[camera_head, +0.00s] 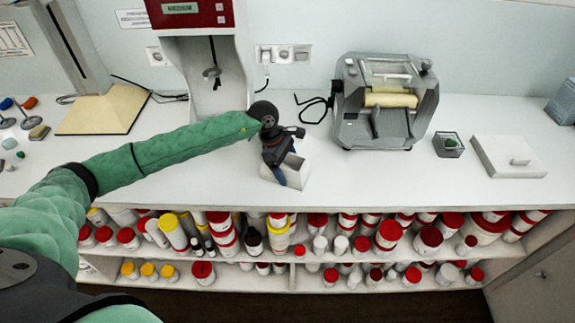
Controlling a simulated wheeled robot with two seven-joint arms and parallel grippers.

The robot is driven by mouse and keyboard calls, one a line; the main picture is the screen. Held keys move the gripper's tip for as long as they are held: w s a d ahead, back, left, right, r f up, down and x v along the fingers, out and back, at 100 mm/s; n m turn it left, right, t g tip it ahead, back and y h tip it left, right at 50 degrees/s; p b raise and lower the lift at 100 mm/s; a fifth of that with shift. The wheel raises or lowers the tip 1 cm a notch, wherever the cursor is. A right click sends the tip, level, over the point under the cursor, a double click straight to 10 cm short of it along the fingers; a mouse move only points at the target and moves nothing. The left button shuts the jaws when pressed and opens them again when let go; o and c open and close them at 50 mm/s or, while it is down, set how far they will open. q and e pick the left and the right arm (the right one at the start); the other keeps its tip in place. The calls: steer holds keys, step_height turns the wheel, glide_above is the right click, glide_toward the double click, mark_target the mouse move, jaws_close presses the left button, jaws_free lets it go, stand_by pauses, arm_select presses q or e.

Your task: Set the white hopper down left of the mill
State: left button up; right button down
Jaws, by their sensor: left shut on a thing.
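The mill (352,115) is a grey machine with cream rollers, standing on the white counter right of centre. The white hopper (297,172) is a small white piece left of the mill and nearer the counter's front edge. My left gripper (284,171) comes down over the hopper and is shut on it, hiding part of it. The hopper is at or just above the counter top; I cannot tell whether it touches. My right gripper is not in view.
A red and white machine (191,15) stands behind my left arm. A small dark-rimmed container (448,144) and a white slab with a knob (507,157) lie right of the mill. Shelves of jars (388,232) run below the counter. Bare counter (370,180) lies in front of the mill.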

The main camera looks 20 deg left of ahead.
arm_select(q)
steer(key=shift+f, duration=0.1)
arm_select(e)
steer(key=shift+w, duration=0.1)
arm_select(q)
steer(key=o, duration=1)
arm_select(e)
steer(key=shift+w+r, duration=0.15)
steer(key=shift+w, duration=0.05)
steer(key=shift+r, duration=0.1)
